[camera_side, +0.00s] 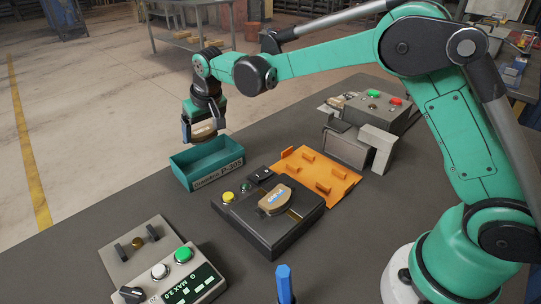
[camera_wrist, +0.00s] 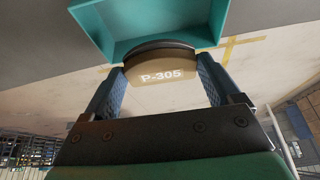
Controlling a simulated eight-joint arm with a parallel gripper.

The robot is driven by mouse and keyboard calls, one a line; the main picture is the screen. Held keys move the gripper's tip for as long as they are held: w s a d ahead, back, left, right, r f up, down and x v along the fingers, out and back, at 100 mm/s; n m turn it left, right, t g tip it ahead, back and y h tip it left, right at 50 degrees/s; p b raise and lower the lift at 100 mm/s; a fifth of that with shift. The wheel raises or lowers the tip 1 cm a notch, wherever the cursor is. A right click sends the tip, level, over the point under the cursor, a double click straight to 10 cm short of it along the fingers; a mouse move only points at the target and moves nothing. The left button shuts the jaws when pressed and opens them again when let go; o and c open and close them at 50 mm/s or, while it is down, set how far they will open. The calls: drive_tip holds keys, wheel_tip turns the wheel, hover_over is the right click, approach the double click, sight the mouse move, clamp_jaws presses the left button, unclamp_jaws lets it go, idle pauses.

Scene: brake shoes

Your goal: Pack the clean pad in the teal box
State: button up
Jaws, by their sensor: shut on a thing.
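My gripper (camera_side: 204,136) is shut on a tan brake pad with a dark curved back edge (camera_wrist: 160,68). The pad carries the white marking P-305 in the wrist view; in the side view it shows small between the fingers (camera_side: 203,128). The open teal box (camera_side: 208,172) stands on the table just below the gripper, with a P-305 type label on its front. In the wrist view the box (camera_wrist: 150,50) lies just past the pad. The pad is above the box's far left part; the exact gap cannot be told.
A control panel (camera_side: 190,283), a blue handle (camera_side: 285,284) and a grey machine (camera_side: 345,150) stand on the table (camera_side: 110,225).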

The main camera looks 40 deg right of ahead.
drive_tip(key=shift+f, duration=4)
drive_tip(key=o, duration=1.2)
drive_tip(key=shift+c, duration=0.2)
drive_tip(key=shift+r, duration=4.55)
